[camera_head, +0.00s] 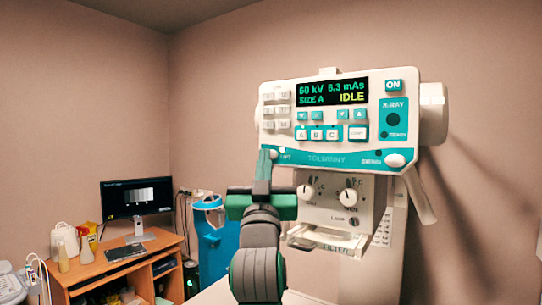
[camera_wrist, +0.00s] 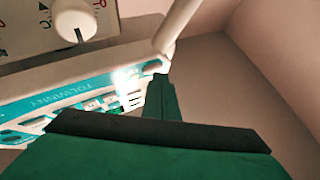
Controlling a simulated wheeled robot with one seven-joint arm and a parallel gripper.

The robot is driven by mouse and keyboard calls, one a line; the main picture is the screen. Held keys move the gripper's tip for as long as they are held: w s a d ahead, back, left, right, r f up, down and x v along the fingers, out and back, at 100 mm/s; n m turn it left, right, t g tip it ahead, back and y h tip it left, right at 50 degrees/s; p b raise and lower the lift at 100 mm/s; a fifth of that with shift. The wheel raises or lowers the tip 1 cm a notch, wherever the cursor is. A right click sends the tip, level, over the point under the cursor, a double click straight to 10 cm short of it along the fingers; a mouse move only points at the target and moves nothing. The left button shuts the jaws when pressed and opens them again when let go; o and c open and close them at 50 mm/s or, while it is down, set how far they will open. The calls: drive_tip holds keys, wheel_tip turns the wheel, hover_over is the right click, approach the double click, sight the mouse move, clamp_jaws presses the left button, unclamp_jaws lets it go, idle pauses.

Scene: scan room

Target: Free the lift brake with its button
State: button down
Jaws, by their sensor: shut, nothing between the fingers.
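The control panel (camera_head: 345,143) of the X-ray unit faces me, with a white and teal front. The lift button (camera_head: 274,154) is a pale knob at its lower left corner, beside a small label that seems to read LIFT and a small light. My gripper (camera_head: 264,155) is shut and empty, its tip at the left edge of this button and partly covering it. In the wrist view, my fingertips (camera_wrist: 160,80) end close by the pale button (camera_wrist: 152,68), next to a bright glow. I cannot tell whether they touch it.
A similar pale knob (camera_head: 396,160) is at the panel's lower right. The display (camera_head: 333,92) reads IDLE. Below the panel is a collimator with two dials (camera_head: 348,195). A desk (camera_head: 120,262) with a monitor (camera_head: 135,197) and a blue container (camera_head: 213,240) stand at left.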

drive_tip(key=shift+s+a, duration=0.35)
drive_tip(key=shift+s, duration=0.15)
drive_tip(key=s+a, duration=0.1)
drive_tip(key=s, duration=0.1)
drive_tip(key=s+a, duration=0.2)
idle(0.5)
drive_tip(key=shift+f, duration=0.1)
idle(0.4)
